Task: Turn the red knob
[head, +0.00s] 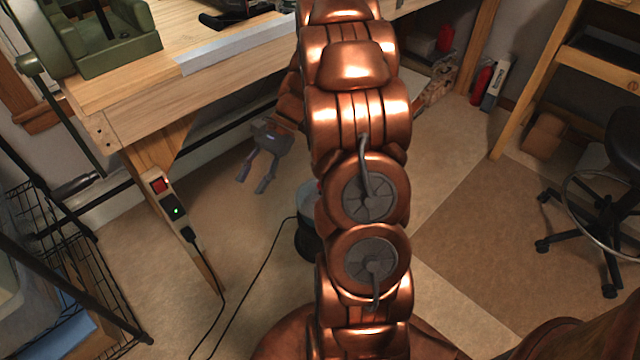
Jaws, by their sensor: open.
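My gripper (252,183) hangs left of my copper arm in the head view, below the front edge of the workbench. Its two grey fingers are apart, with nothing between them, and point down toward the floor. A small red patch (319,184) shows at the left edge of my arm, above a grey and black round object (306,222). It may be part of the red knob, but my arm hides most of it. The gripper is to the left of it and apart from it in the picture; I cannot tell the depth between them.
The wooden workbench (140,103) fills the upper left. A power strip with a red switch (160,186) is on its leg, with a black cable across the floor. A wire rack (75,270) stands at left, a stool (605,195) at right. Floor between is open.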

